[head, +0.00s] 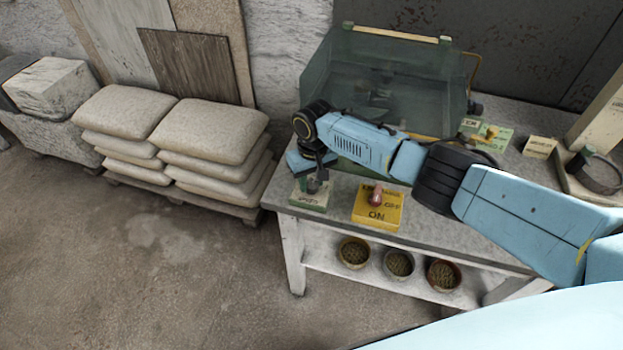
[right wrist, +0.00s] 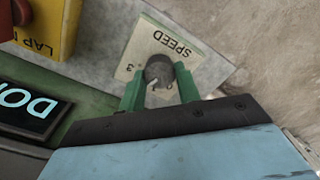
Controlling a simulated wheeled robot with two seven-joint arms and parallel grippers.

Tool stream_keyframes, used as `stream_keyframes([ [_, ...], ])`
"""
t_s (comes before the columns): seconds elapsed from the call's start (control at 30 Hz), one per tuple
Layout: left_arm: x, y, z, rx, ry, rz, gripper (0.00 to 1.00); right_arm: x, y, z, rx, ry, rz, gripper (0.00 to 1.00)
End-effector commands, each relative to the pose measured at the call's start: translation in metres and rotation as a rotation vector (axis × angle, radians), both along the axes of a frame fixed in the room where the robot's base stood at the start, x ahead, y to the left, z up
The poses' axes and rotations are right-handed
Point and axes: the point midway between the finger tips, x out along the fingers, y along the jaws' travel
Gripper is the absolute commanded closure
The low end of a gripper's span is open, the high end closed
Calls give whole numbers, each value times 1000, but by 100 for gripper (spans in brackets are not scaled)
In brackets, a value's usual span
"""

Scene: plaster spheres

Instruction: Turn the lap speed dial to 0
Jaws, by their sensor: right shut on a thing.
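The speed dial (right wrist: 158,69) is a dark round knob on a pale plate (right wrist: 183,48) marked SPEED, which appears upside down in the right wrist view. A 3 shows left of the knob. A light pointer line shows at the knob's lower edge, with small marks there partly hidden, so the exact setting is unclear. My right gripper (right wrist: 160,88) has its green fingers on both sides of the knob, shut on it. In the head view my right gripper (head: 314,176) is over the green speed box (head: 310,201) at the table's front left corner. My left gripper is not in view.
A yellow box (head: 377,210) marked ON and OFF, with a reddish lever, stands just right of the dial. A green-tinted clear tank (head: 385,75) stands behind. A lit display (right wrist: 38,106) is near the dial. Bowls (head: 399,263) sit on the shelf below; stacked sacks (head: 215,140) stand left.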

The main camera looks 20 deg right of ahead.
Motion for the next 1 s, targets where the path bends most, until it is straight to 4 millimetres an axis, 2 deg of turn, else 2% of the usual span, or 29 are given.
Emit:
stream_keyframes([
  [0.37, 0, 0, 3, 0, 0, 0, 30, 0, 1, 0, 1, 0, 208, 90],
  [1.0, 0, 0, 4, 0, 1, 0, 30, 0, 2, 1, 2, -1, 813, 90],
])
